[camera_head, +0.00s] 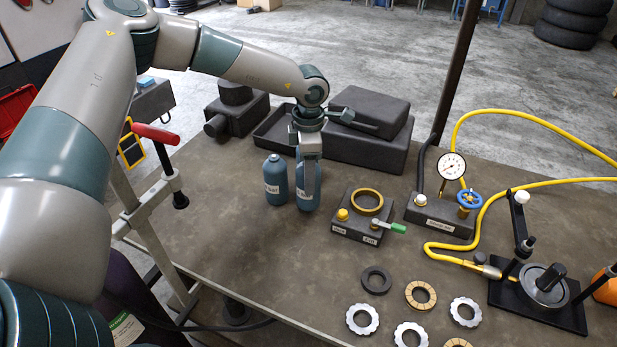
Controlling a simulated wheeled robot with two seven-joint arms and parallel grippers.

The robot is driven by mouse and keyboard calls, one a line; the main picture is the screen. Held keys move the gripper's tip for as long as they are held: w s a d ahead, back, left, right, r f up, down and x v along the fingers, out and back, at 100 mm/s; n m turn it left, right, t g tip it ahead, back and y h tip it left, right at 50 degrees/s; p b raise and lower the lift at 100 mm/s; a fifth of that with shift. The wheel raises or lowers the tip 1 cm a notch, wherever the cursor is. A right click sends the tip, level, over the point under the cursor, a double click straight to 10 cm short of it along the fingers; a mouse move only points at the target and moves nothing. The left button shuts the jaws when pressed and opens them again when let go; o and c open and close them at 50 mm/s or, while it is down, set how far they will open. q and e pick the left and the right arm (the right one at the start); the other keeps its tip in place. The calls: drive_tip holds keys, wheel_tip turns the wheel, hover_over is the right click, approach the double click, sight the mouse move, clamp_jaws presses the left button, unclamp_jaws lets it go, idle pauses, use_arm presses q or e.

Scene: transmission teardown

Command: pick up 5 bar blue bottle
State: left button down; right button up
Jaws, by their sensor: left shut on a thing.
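Two blue bottles with white labels stand side by side near the back left of the table; the label print is too small to read surely. My left gripper (310,168) reaches down from above and is shut on the right-hand blue bottle (303,197). Its fingers hide the upper part of that bottle. The held bottle is upright, and I cannot tell whether its base touches the table. The other blue bottle (275,182) stands free just to the left, close to the held one. My right gripper is not in view.
Dark boxes (368,140) and an open tray (272,128) lie behind the bottles. A fixture with a brass ring (366,202) stands to the right, then a gauge unit (441,212) with a yellow hose. Several rings lie at the front.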

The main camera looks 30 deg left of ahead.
use_arm(q)
drive_tip(key=s+d+r, duration=0.6)
drive_tip(key=d+r, duration=0.3)
drive_tip(key=d, duration=0.1)
idle(0.3)
drive_tip(key=shift+d+f, duration=0.1)
idle(0.4)
